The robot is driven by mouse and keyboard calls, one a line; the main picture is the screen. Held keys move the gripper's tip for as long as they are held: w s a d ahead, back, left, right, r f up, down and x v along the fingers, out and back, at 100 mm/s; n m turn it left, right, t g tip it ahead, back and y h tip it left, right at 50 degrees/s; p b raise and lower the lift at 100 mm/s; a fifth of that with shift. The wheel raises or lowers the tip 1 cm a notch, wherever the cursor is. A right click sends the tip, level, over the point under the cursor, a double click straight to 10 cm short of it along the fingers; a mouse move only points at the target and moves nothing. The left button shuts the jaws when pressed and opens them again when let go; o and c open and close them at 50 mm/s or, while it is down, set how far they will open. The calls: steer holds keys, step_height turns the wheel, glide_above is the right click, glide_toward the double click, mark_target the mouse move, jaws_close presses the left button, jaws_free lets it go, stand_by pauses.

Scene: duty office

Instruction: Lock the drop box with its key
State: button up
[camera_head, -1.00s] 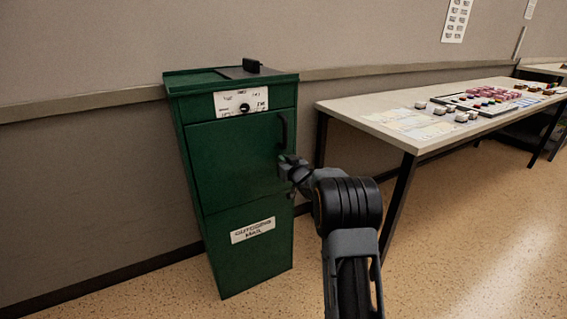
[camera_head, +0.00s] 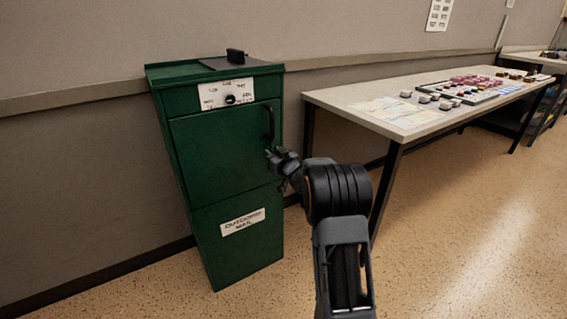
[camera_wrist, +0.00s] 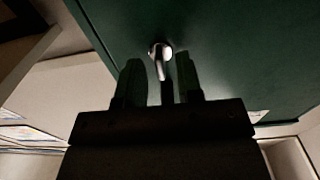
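The green drop box (camera_head: 215,150) stands against the wall, its door shut, with a dark handle (camera_head: 270,122) at the door's upper right and an "outgoing mail" label below. My gripper (camera_head: 272,155) is at the door's right edge, below the handle. In the wrist view my gripper (camera_wrist: 160,78) is open, its two fingers apart and pointing at the green door (camera_wrist: 230,50). A silver key or lock piece (camera_wrist: 160,55) shows on the door between and just beyond the fingertips. Whether the fingers touch it I cannot tell. In the head view my gripper hides this spot.
A long table (camera_head: 345,100) with papers, several small items and a board stands to the right of the box. Its near leg (camera_head: 385,190) is close to my arm. The speckled floor in front is clear. A dark block (camera_head: 236,56) sits on top of the box.

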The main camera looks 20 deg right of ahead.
steer(key=s+d+p, duration=0.1)
steer(key=s+p, duration=0.1)
steer(key=s, duration=1)
steer(key=shift+s+d, duration=0.2)
steer(key=s+a+r+m+g+h+p, duration=0.1)
steer(key=s+a+r+g+h+p, duration=0.15)
steer(key=r+p, duration=0.65)
steer(key=s+a+r+m+g+h+p, duration=0.1)
steer(key=s+a+r+g+h+p, duration=0.2)
steer(key=r+p, duration=0.6)
steer(key=s+a+r+g+y+p, duration=0.1)
steer(key=s+a+r+g+p, duration=0.2)
steer(key=s, duration=0.4)
steer(key=s+a+r+g+y+p, duration=0.1)
steer(key=s+a+r+g+p, duration=0.1)
steer(key=s+a+r+p, duration=0.2)
steer(key=s+a+r+g+y+p, duration=0.1)
steer(key=s+a+r+g+p, duration=0.2)
steer(key=s, duration=0.7)
step_height(320, 180, up, 2)
steer(key=p, duration=0.3)
steer(key=shift+a+r+n+g+p, duration=0.25)
steer(key=shift+a+n+g+p, duration=0.05)
steer(key=shift+a+n+g, duration=0.1)
steer(key=shift+o, duration=0.9)
steer(key=shift+s+d, duration=0.1)
steer(key=shift+s, duration=0.1)
